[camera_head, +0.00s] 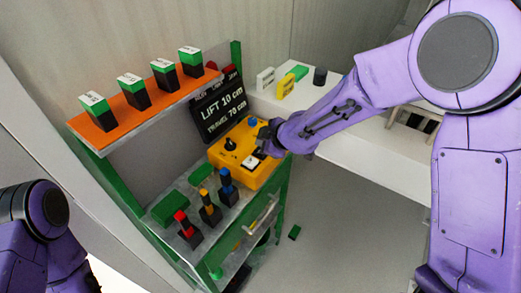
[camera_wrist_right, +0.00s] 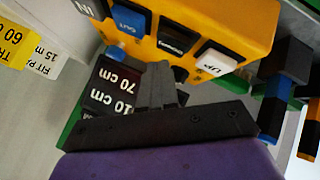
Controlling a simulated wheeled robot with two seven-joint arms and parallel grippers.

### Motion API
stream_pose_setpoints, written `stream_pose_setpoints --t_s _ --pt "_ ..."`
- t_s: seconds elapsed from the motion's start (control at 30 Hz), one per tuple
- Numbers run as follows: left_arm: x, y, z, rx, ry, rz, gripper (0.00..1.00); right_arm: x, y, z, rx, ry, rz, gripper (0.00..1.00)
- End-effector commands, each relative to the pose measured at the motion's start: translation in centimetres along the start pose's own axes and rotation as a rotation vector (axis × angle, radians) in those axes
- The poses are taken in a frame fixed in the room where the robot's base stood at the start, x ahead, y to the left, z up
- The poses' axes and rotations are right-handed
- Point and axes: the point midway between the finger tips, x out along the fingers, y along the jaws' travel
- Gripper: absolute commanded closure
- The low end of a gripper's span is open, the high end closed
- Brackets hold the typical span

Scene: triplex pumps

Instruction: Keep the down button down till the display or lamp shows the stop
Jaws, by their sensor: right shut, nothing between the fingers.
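The yellow control box (camera_head: 230,153) stands on the green-framed bench. In the right wrist view its face (camera_wrist_right: 200,18) carries a blue OUT button (camera_wrist_right: 130,20), a black button (camera_wrist_right: 172,36) whose label reads like Down, and a white Up button (camera_wrist_right: 215,62). The dark display (camera_head: 222,106) reads LIFT 10 cm and TRAVEL 70 cm; part of it shows in the wrist view (camera_wrist_right: 108,88). My right gripper (camera_head: 264,147) is shut and empty at the box. Its tips (camera_wrist_right: 158,68) are close to the black button; I cannot tell whether they touch it. My left gripper is out of view.
An orange shelf (camera_head: 130,112) with several green-and-black blocks is at the upper left. Red, orange and blue-topped black parts (camera_head: 209,208) stand on the lower bench before the box. A white counter (camera_head: 360,148) lies to the right, with open floor below.

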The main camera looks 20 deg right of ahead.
Motion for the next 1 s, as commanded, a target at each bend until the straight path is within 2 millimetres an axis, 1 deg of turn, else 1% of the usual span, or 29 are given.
stream_pose_setpoints --t_s 0.47,0.77,1.0 --pt "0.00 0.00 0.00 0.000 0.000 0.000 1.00 0.00 0.00 0.00 0.000 0.000 0.000 1.00" --pt "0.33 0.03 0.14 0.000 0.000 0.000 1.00 0.67 -0.39 0.42 -0.001 -0.001 0.000 1.00" --pt "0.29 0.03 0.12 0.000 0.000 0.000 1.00 0.65 -0.36 0.40 -0.001 0.000 0.000 1.00"
